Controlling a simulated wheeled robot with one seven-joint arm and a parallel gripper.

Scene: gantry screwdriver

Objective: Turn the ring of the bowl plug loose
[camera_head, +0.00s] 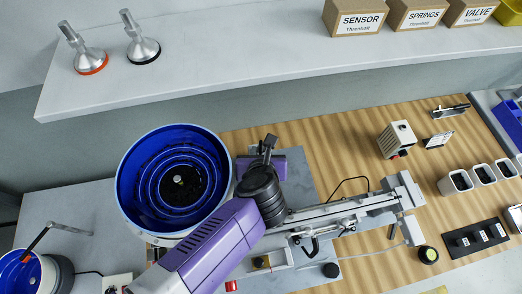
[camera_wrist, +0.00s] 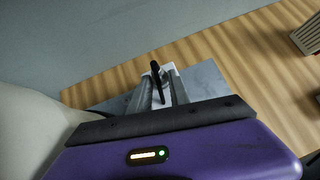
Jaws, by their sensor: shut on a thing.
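In the wrist view, the two grey fingers of my gripper (camera_wrist: 160,92) reach over a grey plate. A narrow black upright piece, which looks like the ring of the bowl plug (camera_wrist: 157,76), stands between them, and the fingers are shut on it. Its lower part and the plug's seat are hidden. In the head view, my purple gripper (camera_head: 267,152) is just right of the blue bowl (camera_head: 126,178), at the far side of the grey plate. My arm covers much of that area, and the bowl's cable cannot be made out there.
A linear rail (camera_head: 345,207) runs right from beside my arm. A small beige box (camera_head: 396,139) and black-topped bins (camera_head: 481,174) stand on the wooden table. A shelf (camera_head: 250,62) with two suction-like feet and cartons overhangs the back. Bare wood lies right of my gripper.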

